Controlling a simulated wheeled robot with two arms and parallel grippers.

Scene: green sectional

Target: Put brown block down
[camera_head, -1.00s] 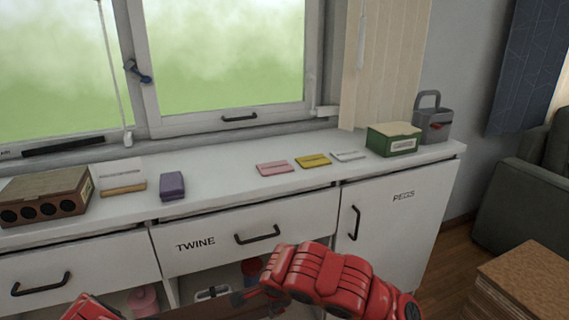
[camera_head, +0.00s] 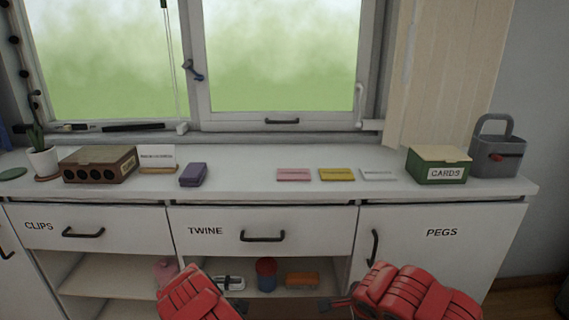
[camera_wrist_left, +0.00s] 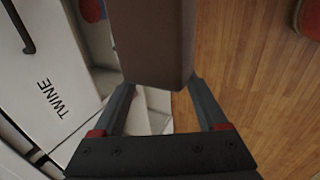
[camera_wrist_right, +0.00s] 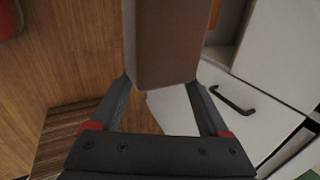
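The brown block (camera_wrist_left: 158,45) is a long smooth bar between the fingers of my left gripper (camera_wrist_left: 160,84). In the right wrist view, a brown block end (camera_wrist_right: 165,45) also sits between the fingers of my right gripper (camera_wrist_right: 165,82). Both grippers look closed on it, and it appears to be one bar held at both ends.
The white cabinet top (camera_head: 330,190) holds a brown box (camera_head: 98,166), purple case (camera_head: 193,175), pink, yellow and white packets, green cards box (camera_head: 438,166) and grey caddy (camera_head: 498,155). Bare top lies between the purple case and pink packet. Open shelves (camera_head: 115,275) are below; wood floor shows beside.

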